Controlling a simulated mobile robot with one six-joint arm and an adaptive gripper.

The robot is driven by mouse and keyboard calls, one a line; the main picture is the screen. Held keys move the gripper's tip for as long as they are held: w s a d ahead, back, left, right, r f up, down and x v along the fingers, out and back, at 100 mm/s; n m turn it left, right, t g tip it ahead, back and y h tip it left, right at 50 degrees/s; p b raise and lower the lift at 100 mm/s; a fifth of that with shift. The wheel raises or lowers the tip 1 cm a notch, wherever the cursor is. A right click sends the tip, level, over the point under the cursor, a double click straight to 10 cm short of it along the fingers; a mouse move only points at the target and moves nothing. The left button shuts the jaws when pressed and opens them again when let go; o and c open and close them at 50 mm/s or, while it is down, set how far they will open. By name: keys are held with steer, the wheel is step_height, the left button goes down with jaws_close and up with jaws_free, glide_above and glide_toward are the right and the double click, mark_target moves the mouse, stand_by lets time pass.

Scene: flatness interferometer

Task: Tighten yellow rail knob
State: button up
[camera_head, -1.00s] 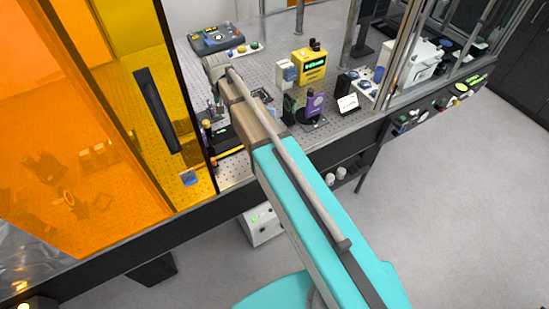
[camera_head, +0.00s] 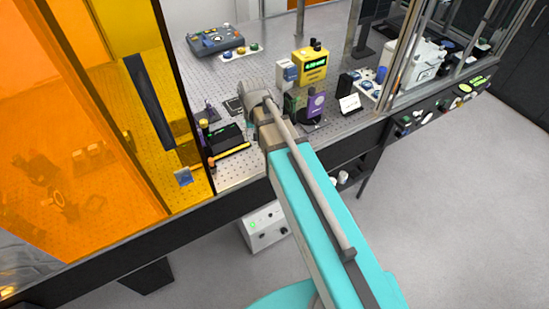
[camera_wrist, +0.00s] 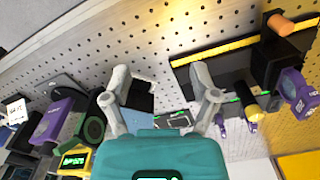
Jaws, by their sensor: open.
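The rail (camera_head: 226,138) is a dark bar with a yellow stripe along one edge, on the perforated table. A small yellow knob (camera_head: 203,123) shows at its left end. In the wrist view, the rail (camera_wrist: 215,62) lies at upper right, and the yellow knob (camera_wrist: 254,90) is on its black carriage, right of my gripper (camera_wrist: 160,72). My gripper is open, with nothing between its fingers, and apart from the knob. In the head view my wrist hides the fingers. An orange knob (camera_wrist: 284,25) is on the carriage's other side.
A purple-and-black device (camera_head: 315,103), a yellow display box (camera_head: 311,66) and a white card (camera_head: 349,103) stand right of my wrist. A blue-grey control box (camera_head: 215,40) is at the back. An orange-yellow transparent panel (camera_head: 90,130) is left of the rail.

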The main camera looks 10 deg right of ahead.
steer(key=s+d+f+b, duration=0.3)
steer(key=s+d, duration=0.1)
steer(key=s, duration=0.3)
steer(key=shift+d+f, duration=0.25)
steer(key=shift+d, duration=0.05)
steer(key=s, duration=0.1)
steer(key=s+d+f+b, duration=0.1)
steer(key=shift+s+d+f+n, duration=0.1)
steer(key=shift+s+d+n, duration=0.05)
steer(key=shift+s+n, duration=0.15)
stand_by(1.2)
